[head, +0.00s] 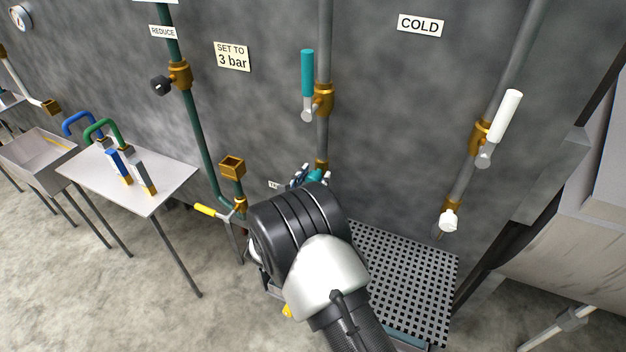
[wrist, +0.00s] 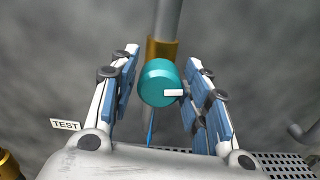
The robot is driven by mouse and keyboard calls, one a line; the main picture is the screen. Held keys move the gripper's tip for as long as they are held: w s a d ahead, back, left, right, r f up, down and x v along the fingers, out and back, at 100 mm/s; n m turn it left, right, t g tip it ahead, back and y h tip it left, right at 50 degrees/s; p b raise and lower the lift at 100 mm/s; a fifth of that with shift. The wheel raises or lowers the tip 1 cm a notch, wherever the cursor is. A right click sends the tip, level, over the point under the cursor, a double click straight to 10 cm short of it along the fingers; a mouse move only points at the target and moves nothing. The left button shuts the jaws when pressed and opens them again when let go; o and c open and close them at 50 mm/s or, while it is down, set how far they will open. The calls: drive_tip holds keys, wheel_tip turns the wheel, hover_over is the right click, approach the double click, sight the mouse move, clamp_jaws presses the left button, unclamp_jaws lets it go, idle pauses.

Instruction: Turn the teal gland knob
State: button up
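The teal gland knob (wrist: 158,84) is round with a white mark on its right side, and sits in front of a brass fitting (wrist: 161,51) on a grey pipe. My gripper (wrist: 163,58) is open, with one blue-padded finger on each side of the knob. The fingers look close to the knob's sides, but I cannot tell whether either touches it. In the head view the teal knob (head: 316,177) shows only partly beside my gripper's fingers (head: 299,176); my wrist hides the rest.
A teal lever valve (head: 308,82) is above on the same pipe. A white lever valve (head: 502,120) and a white knob (head: 448,220) are on the right pipe. A yellow-handled tap (head: 206,210) and a metal table (head: 165,182) stand left.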

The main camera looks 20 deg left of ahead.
drive_tip(key=c, duration=0.7)
drive_tip(key=m+b, duration=0.2)
drive_tip(key=b, duration=0.1)
drive_tip(key=shift+f, duration=0.25)
drive_tip(key=shift+r+m+b, duration=0.2)
drive_tip(key=shift+m+b, duration=0.6)
drive_tip(key=shift+m, duration=0.5)
drive_tip(key=o, duration=1.1)
drive_tip(key=shift+c, duration=0.2)
